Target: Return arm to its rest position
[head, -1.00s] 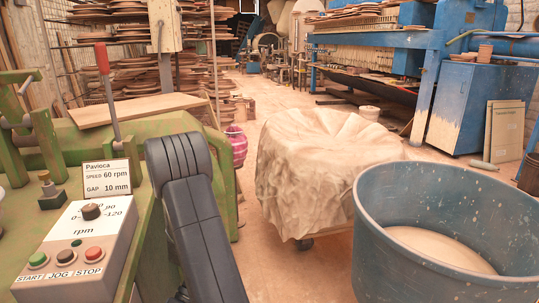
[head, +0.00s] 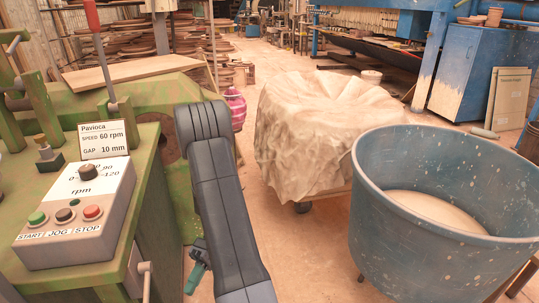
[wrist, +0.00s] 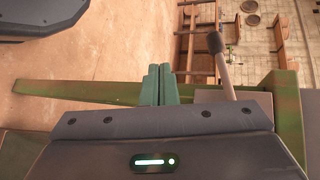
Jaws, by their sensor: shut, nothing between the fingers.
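My arm (head: 222,190) stands folded in the lower middle of the head view, its dark links bent at an elbow near the green machine. My gripper (wrist: 159,70) shows in the wrist view as two teal fingers side by side, shut with nothing between them. In the head view, a small teal part of the gripper (head: 195,276) shows low, left of the arm link; the rest is hidden. In the wrist view the fingers appear in front of a green machine beam (wrist: 85,92), with floor beyond; I cannot tell the gap.
The green machine (head: 95,110) with a control box (head: 75,215) stands close on the left. A label card (head: 104,139) stands behind the box. A cloth-covered round load (head: 315,135) and a blue tub (head: 440,260) are on the right. Floor (head: 255,190) shows between.

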